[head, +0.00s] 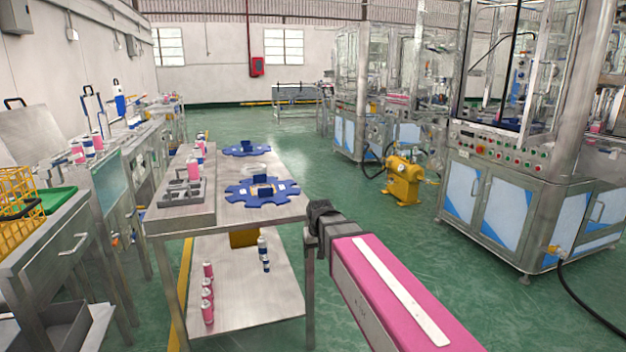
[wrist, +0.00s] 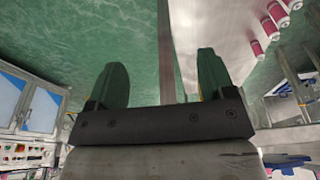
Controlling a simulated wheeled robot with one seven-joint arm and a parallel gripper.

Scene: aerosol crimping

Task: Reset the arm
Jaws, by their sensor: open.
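My gripper (head: 320,212) is at the end of my pink arm, by the near right corner of the steel table (head: 228,214) in the head view. In the wrist view my gripper (wrist: 163,75) has its two green-edged fingers spread wide apart. Nothing is held between them. Behind the gap I see a table leg (wrist: 166,50) and the green floor (wrist: 75,40). From the head view I cannot tell whether the gripper touches the table edge.
Blue star-shaped plates (head: 236,190) and a grey holder (head: 172,198) are on the table. Pink cans (head: 208,308) stand on its lower shelf (head: 258,300). A yellow pump (head: 403,182) and glass-walled machines (head: 480,190) are to the right. Green floor (head: 330,150) lies open between.

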